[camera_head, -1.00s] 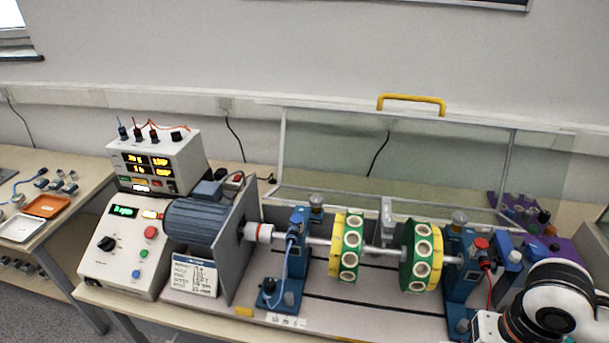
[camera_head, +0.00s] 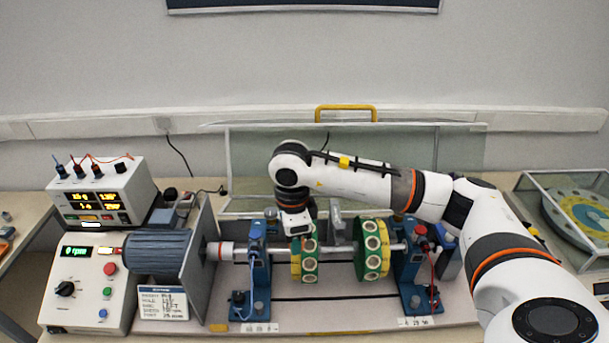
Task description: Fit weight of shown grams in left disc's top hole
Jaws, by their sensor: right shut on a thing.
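The left disc (camera_head: 309,267) is green and yellow with white-rimmed holes and sits upright on the horizontal shaft. My right gripper (camera_head: 296,228) points down at the top of this disc. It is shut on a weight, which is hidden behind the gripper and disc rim. The disc's top hole is also covered, so I cannot tell whether the weight is in it. The display unit (camera_head: 104,195) at the left shows lit yellow digits, too blurred to read surely. My left gripper is not in view.
A similar right disc (camera_head: 372,251) is on the same shaft, close to my right forearm. Blue bearing stands (camera_head: 259,270) flank the discs. The motor (camera_head: 157,253) and control box (camera_head: 85,290) are at left. A clear guard with a yellow handle (camera_head: 345,107) stands behind.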

